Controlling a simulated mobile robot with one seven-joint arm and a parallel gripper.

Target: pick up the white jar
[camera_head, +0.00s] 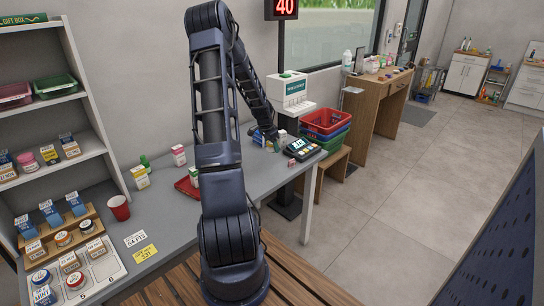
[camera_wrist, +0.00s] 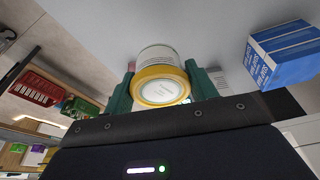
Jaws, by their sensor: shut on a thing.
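The white jar (camera_wrist: 158,56) shows large in the wrist view, with a white labelled body and a yellow lid (camera_wrist: 161,92) towards the camera. My gripper (camera_wrist: 163,84) has one green finger on each side of the jar and is shut on it. In the head view my gripper (camera_head: 273,142) is small, at the far end of the grey counter (camera_head: 240,180), left of the card terminal. The jar is hard to make out there. I cannot tell whether it touches the counter.
A blue box (camera_wrist: 284,54) stands close to the right finger in the wrist view. The card terminal (camera_head: 302,149) and a small pink box (camera_head: 293,162) are near my gripper. Stacked baskets (camera_head: 326,122) stand beyond the counter's end. A red tray (camera_head: 186,187) lies nearer.

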